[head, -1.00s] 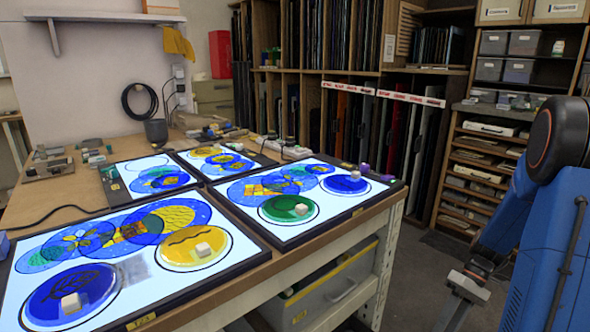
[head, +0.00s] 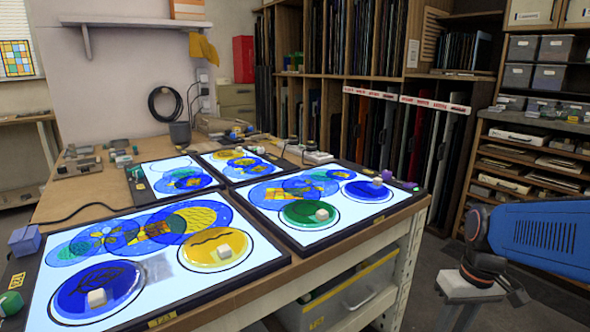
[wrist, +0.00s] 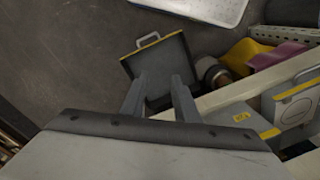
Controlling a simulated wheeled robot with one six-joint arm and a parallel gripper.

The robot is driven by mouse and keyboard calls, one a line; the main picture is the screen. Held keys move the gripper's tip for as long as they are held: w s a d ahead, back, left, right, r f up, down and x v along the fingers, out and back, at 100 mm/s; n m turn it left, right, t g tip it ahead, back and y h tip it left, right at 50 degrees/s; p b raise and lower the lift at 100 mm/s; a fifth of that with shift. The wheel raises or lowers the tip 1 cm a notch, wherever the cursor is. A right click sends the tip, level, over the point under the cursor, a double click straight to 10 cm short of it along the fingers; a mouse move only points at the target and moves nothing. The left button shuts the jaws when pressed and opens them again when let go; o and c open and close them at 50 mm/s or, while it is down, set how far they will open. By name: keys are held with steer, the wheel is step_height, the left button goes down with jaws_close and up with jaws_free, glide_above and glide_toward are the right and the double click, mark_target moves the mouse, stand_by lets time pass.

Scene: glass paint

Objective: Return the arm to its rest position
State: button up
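My arm shows at the right of the head view as a blue link (head: 548,236) lying nearly level, with a dark wrist joint (head: 482,268) at its left end. It hangs over the floor, right of the workbench and apart from it. Beyond the fingers, a grey tray-like item with a yellow edge (wrist: 158,42) shows below. The fingertips cannot be made out clearly in the head view.
The workbench holds several lit panels (head: 120,308) with coloured glass discs and white blocks. A drawer bin (head: 350,300) sits under it. Glass racks (head: 385,140) and a shelf unit (head: 510,165) stand behind. Floor (head: 420,255) is open between bench and shelves.

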steer(key=s+a+r+t+h, duration=0.1)
steer(key=s+a+r+t, duration=0.3)
steer(key=s, duration=0.3)
steer(key=shift+a+r+m+t, duration=0.25)
steer(key=shift+r+m+t, duration=0.15)
steer(key=shift+r, duration=0.15)
steer(key=shift+a, duration=0.1)
stand_by(1.2)
